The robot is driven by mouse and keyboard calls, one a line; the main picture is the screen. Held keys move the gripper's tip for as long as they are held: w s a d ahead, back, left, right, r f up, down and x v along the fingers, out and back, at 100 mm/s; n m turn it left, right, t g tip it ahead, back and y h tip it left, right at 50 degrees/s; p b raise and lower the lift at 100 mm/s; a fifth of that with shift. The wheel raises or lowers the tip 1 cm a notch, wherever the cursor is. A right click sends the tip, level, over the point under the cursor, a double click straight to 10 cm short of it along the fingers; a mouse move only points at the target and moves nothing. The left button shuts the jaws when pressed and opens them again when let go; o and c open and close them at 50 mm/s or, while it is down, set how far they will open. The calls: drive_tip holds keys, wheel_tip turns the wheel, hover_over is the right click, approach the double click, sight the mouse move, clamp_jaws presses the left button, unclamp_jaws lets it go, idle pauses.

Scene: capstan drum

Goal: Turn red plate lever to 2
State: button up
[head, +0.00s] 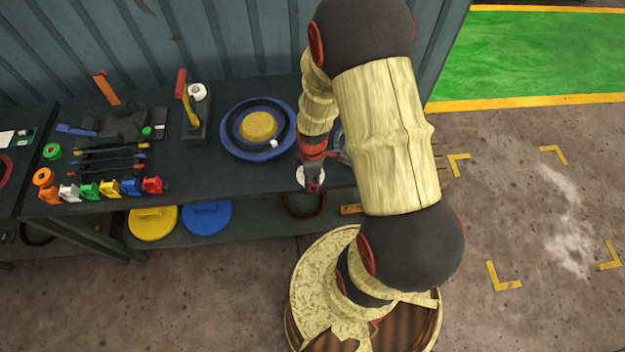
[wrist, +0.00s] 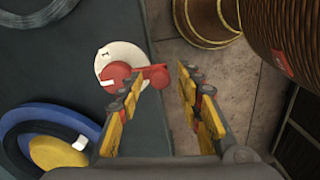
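The red plate lever (wrist: 152,76) sits on a round white plate (wrist: 104,58) at the bench edge in the wrist view. Its red hub bears a white mark, and its arm points right, towards the bench edge. A small dark mark shows on the plate; I cannot read it. My gripper (wrist: 160,82) is open, with yellow-padded fingers. The lever's end appears between the fingertips, nearer the left one; I cannot tell whether they touch. In the head view my gripper (head: 313,182) is over the white plate (head: 300,177), hiding most of it and the lever.
A blue disc with a black ring and yellow centre (head: 258,126) lies left of my gripper. Further left are a red-and-yellow lever stand (head: 193,118) and several coloured blocks (head: 110,188). Yellow and blue discs lie on the lower shelf (head: 180,243). Floor to the right is open.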

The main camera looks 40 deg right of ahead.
drive_tip(key=shift+r, duration=0.1)
wheel_tip(320, 180, up, 12)
idle(0.7)
idle(0.5)
